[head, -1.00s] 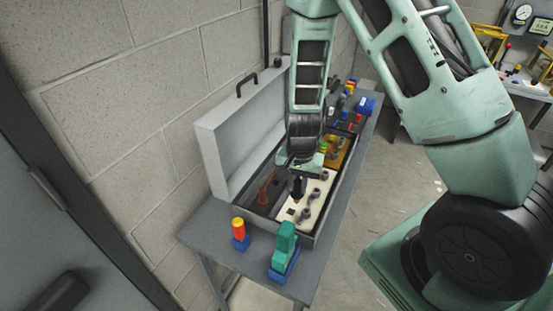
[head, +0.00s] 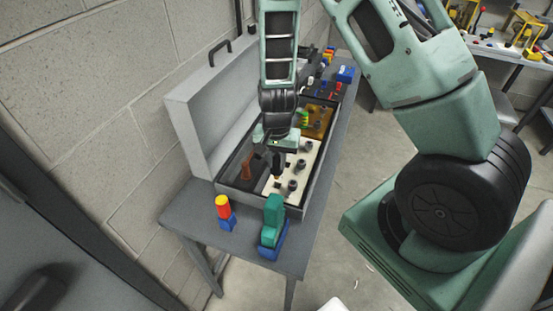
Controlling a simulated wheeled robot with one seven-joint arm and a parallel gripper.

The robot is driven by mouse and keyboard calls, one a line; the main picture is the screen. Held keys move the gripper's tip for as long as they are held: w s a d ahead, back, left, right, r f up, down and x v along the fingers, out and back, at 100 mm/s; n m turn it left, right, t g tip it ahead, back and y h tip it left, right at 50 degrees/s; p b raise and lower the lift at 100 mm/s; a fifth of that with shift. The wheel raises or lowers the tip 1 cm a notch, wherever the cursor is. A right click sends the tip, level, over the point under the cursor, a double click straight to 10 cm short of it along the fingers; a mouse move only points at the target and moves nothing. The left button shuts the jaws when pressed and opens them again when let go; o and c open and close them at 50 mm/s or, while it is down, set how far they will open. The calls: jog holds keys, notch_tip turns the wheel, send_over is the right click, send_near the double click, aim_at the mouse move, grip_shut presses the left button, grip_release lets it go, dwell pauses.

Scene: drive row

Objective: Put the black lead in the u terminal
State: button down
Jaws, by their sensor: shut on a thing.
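My gripper (head: 277,150) points down over the open grey case (head: 298,210) on the table. It is shut on the black lead (head: 278,165), which hangs upright below the fingers. The lead's lower end is over or at the left part of the cream terminal block (head: 302,172). I cannot tell whether it touches. Several dark round terminals stand on this block, and a dark square opening shows near its front left. I cannot read any letters, so I cannot tell which terminal is u. My wrist hides part of the case behind the gripper.
A brown upright piece (head: 248,163) stands left of the lead. The raised case lid (head: 190,130) is along the wall. A red-yellow-blue stack (head: 225,212) and a teal block on a blue base (head: 272,222) stand at the table's front. Floor to the right is clear.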

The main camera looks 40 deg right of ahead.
aim_at(277, 175)
jog(key=shift+f, duration=0.15)
jog(key=shift+f+b, duration=1.2)
jog(key=shift+f, duration=0.2)
jog(key=shift+f, duration=0.1)
jog(key=shift+f+b, duration=1.25)
jog(key=shift+f, duration=0.2)
jog(key=shift+f, duration=0.15)
jog(key=c, duration=1.2)
grip_release()
notch_tip(277, 175, up, 18)
jog(key=shift+f, duration=0.25)
